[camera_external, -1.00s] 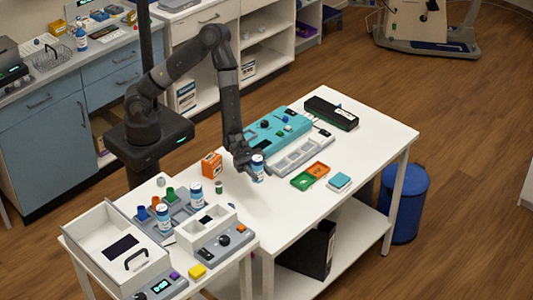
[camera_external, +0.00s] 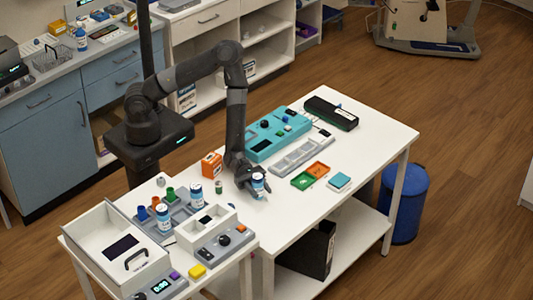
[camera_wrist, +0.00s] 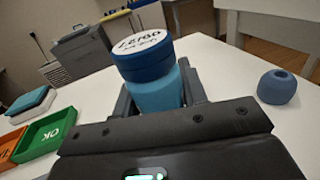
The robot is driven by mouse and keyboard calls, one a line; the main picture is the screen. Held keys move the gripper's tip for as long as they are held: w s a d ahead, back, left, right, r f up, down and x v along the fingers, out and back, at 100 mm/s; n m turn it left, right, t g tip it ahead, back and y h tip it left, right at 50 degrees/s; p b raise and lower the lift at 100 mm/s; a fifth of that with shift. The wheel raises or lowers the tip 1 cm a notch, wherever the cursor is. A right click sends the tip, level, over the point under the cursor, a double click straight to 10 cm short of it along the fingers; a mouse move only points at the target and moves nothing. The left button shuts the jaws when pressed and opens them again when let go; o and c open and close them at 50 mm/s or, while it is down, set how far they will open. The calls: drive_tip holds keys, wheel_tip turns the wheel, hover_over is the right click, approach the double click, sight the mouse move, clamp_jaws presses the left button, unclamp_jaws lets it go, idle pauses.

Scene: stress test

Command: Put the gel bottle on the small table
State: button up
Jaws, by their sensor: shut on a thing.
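My gripper (camera_external: 251,184) is shut on a blue bottle (camera_external: 259,187) with a white label, which I take to be the gel bottle. It fills the middle of the wrist view (camera_wrist: 158,90), roughly upright between my fingers, its round lid white on top with blurred lettering. It is at the front part of the larger white table (camera_external: 300,212); I cannot tell whether its base touches the top. A smaller white table (camera_external: 240,262) stands at lower left, crowded with devices. Two similar bottles (camera_external: 164,219) (camera_external: 196,196) stand there.
An orange box (camera_external: 211,164) and a small green bottle (camera_external: 219,187) stand left of my gripper. Green (camera_external: 302,181) and orange (camera_external: 318,169) trays lie right of it. A white drawer box (camera_external: 118,245) takes much of the small table. A blue bin (camera_external: 404,203) stands on the floor.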

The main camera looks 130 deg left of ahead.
drive_tip(key=shift+f, duration=0.15)
drive_tip(key=o, duration=1.1)
drive_tip(key=v, duration=0.7)
drive_tip(key=shift+s, duration=0.1)
drive_tip(key=shift+s+r, duration=0.1)
drive_tip(key=shift+r, duration=3.9)
